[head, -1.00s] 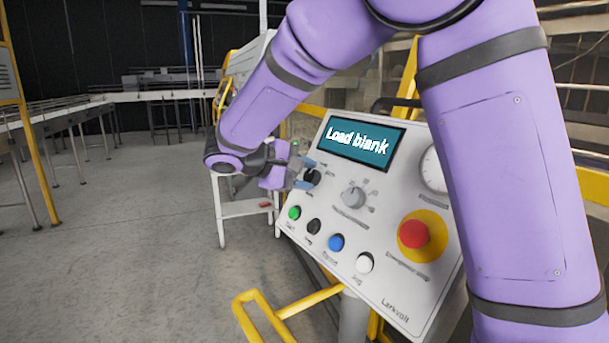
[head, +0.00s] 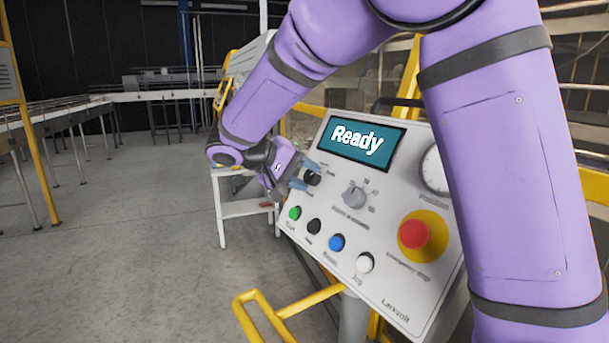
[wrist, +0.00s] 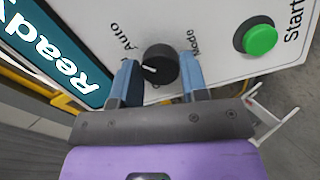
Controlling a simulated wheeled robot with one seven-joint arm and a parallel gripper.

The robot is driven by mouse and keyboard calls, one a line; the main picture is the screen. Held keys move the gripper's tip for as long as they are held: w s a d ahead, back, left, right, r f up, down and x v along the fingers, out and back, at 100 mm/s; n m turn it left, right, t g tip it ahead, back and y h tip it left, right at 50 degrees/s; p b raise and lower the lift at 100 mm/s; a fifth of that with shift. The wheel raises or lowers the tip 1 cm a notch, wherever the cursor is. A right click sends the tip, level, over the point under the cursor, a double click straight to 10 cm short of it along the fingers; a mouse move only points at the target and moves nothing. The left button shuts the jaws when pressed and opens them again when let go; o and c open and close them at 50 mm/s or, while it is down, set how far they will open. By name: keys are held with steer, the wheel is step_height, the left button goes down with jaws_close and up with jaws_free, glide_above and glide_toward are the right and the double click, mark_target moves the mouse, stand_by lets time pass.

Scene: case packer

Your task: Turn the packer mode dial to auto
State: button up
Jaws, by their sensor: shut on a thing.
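The packer mode dial is a round black knob (wrist: 160,66) on the pale control panel (head: 385,275). In the wrist view it sits between the two blue fingers of my gripper (wrist: 160,60), which is shut on it. Its white pointer mark faces left in that view. The printed word Auto (wrist: 131,37) is above and left of the knob, and Mode is above right. The left finger hides part of the panel beside the pointer, so I cannot tell its exact setting. In the head view my gripper (head: 311,175) reaches the dial from the left.
The panel screen (head: 359,142) reads "Ready". A grey selector knob (head: 354,196), a red emergency stop (head: 413,234) and green, black, blue and white buttons are nearby. A yellow rail (head: 262,313) stands below the panel. Floor at left is clear.

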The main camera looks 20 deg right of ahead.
stand_by(0.4)
steer(key=o, duration=0.9)
steer(key=shift+a, duration=0.1)
steer(key=v, duration=1)
steer(key=shift+a+r, duration=0.25)
steer(key=shift+a, duration=0.05)
